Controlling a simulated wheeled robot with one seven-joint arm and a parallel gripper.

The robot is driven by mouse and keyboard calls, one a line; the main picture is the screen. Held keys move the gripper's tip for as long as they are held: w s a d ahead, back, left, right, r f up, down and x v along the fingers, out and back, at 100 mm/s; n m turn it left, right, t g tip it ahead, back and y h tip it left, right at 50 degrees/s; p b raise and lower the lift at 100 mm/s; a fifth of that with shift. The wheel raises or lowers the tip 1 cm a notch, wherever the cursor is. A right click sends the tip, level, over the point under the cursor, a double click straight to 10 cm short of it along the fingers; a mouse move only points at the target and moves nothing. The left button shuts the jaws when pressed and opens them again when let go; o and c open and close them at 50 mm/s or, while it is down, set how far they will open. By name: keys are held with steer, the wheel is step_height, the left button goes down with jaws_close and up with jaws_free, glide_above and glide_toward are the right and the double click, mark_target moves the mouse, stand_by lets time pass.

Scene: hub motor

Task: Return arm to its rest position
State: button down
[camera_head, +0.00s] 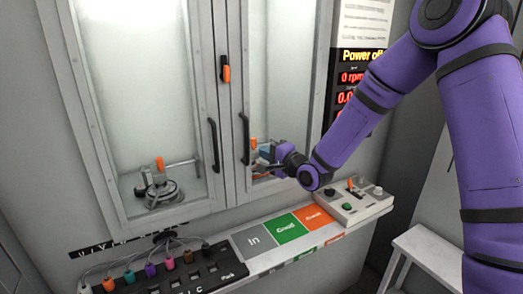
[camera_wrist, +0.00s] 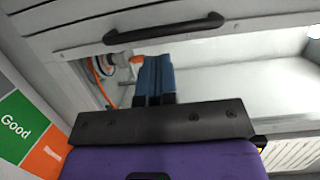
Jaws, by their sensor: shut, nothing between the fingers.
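My purple arm (camera_head: 355,135) reaches from the right side of the head view to the front of the cabinet. My gripper (camera_head: 262,160) is beside the right door's dark handle (camera_head: 244,138), with nothing held. In the wrist view its blue fingers (camera_wrist: 155,80) are together, below the door handle (camera_wrist: 165,30) in the picture. I cannot tell whether the fingertips touch the door. Part of the right window is hidden behind my gripper and forearm.
The cabinet's left window shows a round device (camera_head: 160,190) with an orange top. Below are a shelf with In, Good (camera_head: 286,229) and orange panels, a control box (camera_head: 346,202), and a connector strip (camera_head: 175,270). A white stool (camera_head: 436,255) stands lower right.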

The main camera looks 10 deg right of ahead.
steer(key=s+d+r+n+g+h, duration=0.2)
steer(key=s+d+r+n+h, duration=0.25)
steer(key=s+d, duration=0.35)
steer(key=s+d+r+n+g+h, duration=0.25)
steer(key=s+d+r+h, duration=0.35)
steer(key=s, duration=0.4)
steer(key=s+d+r+n+g, duration=0.2)
steer(key=s, duration=0.9)
steer(key=s+d+r+n+g, duration=0.1)
steer(key=s+d+r+g, duration=0.1)
steer(key=s, duration=0.9)
steer(key=shift+s+d+r+n+g, duration=0.2)
steer(key=shift+d+r+n+g, duration=0.2)
steer(key=shift+r, duration=0.1)
